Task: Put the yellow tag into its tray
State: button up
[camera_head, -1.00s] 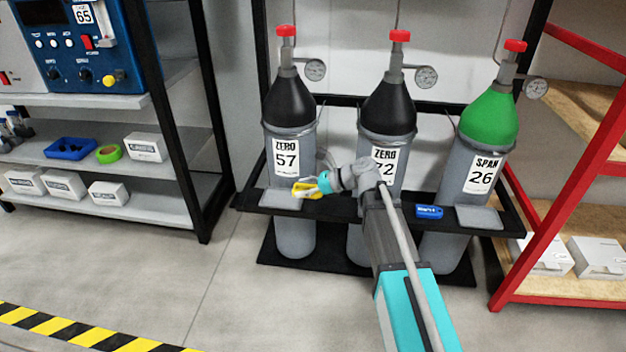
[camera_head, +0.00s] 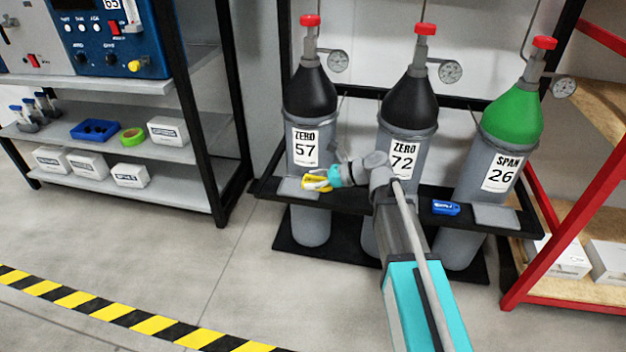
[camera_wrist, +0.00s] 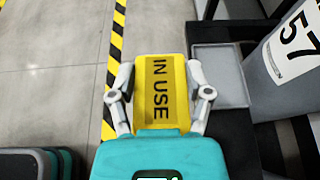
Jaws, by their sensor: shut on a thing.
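The yellow tag (camera_wrist: 160,92), marked "IN USE", is held between the two fingers of my gripper (camera_wrist: 161,88) in the wrist view. In the head view my gripper (camera_head: 318,182) and the yellow tag (camera_head: 313,183) are at the front rail, in front of the cylinder labelled ZERO 57 (camera_head: 304,148). A grey tray (camera_head: 295,189) sits on the rail just left of the tag; it also shows in the wrist view (camera_wrist: 218,75), to the right of the tag. The tray looks empty. The tag appears to be above and beside it, not in it.
The ZERO 72 cylinder (camera_head: 404,157) and the green-topped SPAN 26 cylinder (camera_head: 500,170) stand to the right. A blue tag (camera_head: 446,208) lies on the rail beside another grey tray (camera_head: 496,217). A shelf (camera_head: 180,188) stands left; a red rack (camera_head: 545,285) stands right.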

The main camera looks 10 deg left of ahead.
aim_at(312, 180)
jog(key=shift+r, duration=0.1)
notch_tip(312, 180, up, 5)
jog(key=p, duration=0.5)
jog(key=shift+a, duration=0.1)
dwell(0.4)
